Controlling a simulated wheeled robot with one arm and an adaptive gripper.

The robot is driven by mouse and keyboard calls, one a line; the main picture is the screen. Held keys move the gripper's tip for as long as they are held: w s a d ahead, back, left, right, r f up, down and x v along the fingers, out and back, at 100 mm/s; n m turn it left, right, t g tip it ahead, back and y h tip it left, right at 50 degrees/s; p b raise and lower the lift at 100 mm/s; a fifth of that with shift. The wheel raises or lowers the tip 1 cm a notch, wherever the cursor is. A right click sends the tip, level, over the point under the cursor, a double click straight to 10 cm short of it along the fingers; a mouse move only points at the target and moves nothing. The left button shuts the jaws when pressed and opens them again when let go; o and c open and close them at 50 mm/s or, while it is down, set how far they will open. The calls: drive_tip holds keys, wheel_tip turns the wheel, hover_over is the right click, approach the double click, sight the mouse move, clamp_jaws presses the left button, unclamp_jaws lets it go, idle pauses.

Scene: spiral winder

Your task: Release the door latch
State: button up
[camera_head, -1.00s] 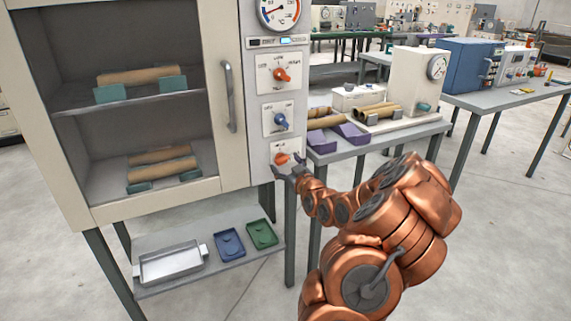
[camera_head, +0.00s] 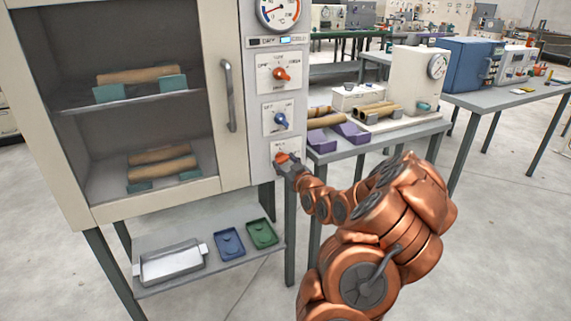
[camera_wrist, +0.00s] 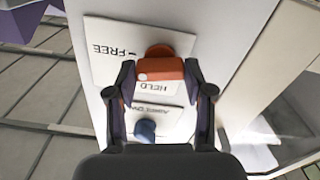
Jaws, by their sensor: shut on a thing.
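The lowest orange knob (camera_head: 282,158) is on the control panel of the beige oven-like cabinet. In the wrist view the orange knob (camera_wrist: 160,68) sits between the two dark fingers. My gripper (camera_head: 287,164) is shut on it; the wrist view shows its fingers (camera_wrist: 161,78) at either side of it. The knob's plate (camera_wrist: 108,68) reads FREE and HELD, upside down in that view. HELD is right beside the knob; I cannot tell its exact pointer angle. The glass-fronted door (camera_head: 88,214) looks closed, with a vertical grey handle (camera_head: 229,95).
Above the lowest knob are a blue knob (camera_head: 281,119), another orange knob (camera_head: 281,74) and a dial gauge (camera_head: 278,12). A side table (camera_head: 405,131) with tubes and purple holders stands close right of my gripper. Trays rest on the lower shelf (camera_head: 205,272).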

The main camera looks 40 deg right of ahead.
drive_tip(key=shift+c, duration=0.5)
drive_tip(key=shift+m+b, duration=0.45)
drive_tip(key=shift+m, duration=0.95)
drive_tip(key=o, duration=1.2)
drive_tip(key=shift+c, duration=0.2)
drive_tip(key=v, duration=0.7)
drive_tip(key=shift+s+a, duration=0.15)
drive_tip(key=shift+s, duration=0.1)
